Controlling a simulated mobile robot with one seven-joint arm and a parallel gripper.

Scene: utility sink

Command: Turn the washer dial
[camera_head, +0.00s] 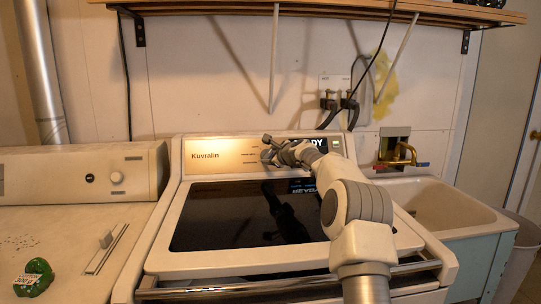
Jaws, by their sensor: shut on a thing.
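The washer (160,262) is the white machine in the middle with a dark glass lid (215,215). Its back control panel (212,156) is lit and reads "Kuvralin". A dark display (318,143) at the panel's right shows bright letters ending in "DY", partly hidden by my arm. My gripper (267,151) is at the middle of this panel, with its fingers against the panel face. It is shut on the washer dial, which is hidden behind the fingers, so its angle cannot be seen.
A second white machine (60,222) stands at left with its own round knob (117,177). A green object with a label (34,278) lies on it. A utility sink (440,208) with a brass faucet (397,152) is at right. A wooden shelf (340,8) hangs above.

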